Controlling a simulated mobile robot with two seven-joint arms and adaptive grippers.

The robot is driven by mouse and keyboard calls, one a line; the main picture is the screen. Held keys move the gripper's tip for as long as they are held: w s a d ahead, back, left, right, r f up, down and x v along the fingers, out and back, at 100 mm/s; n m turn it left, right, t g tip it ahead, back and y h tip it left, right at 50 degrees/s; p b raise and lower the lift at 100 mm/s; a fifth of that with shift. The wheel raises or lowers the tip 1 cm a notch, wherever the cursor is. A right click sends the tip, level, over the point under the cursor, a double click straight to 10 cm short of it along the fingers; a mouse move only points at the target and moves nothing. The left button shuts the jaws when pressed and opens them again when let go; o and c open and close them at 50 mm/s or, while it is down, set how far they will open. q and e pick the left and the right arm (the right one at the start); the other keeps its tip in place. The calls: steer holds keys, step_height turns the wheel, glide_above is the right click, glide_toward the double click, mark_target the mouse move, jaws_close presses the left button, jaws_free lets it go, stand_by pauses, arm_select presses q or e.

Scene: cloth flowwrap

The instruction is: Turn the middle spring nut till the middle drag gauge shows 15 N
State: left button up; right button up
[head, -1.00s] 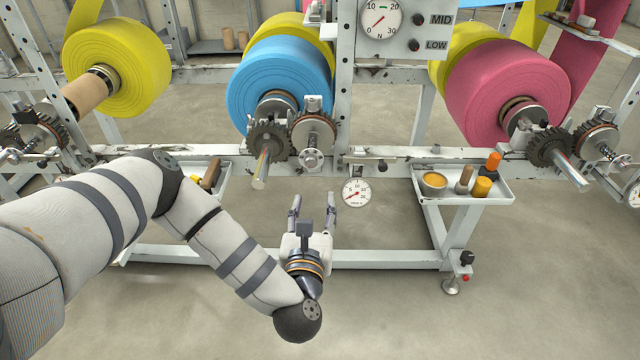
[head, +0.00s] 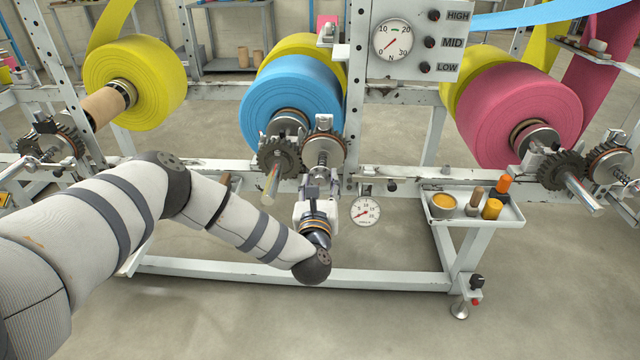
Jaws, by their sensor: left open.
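The middle brake disc (head: 323,151) sits beside a dark gear at the front of the blue roll (head: 291,98). The middle spring nut in front of this disc is mostly hidden by my left gripper (head: 320,179). The gripper is open, pointing away from me, with its fingers at the nut's place; I cannot tell whether they touch it. A small round gauge (head: 365,211) hangs just right of the gripper; its red needle points lower left, too small to read exactly. My right gripper is out of view.
A metal shaft end (head: 270,184) sticks out just left of my gripper. A tray (head: 478,226) with a cup and small bottles stands to the right. Yellow (head: 150,85) and pink (head: 520,105) rolls flank the middle. The floor in front is clear.

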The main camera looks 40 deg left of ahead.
arm_select(q)
jaws_close()
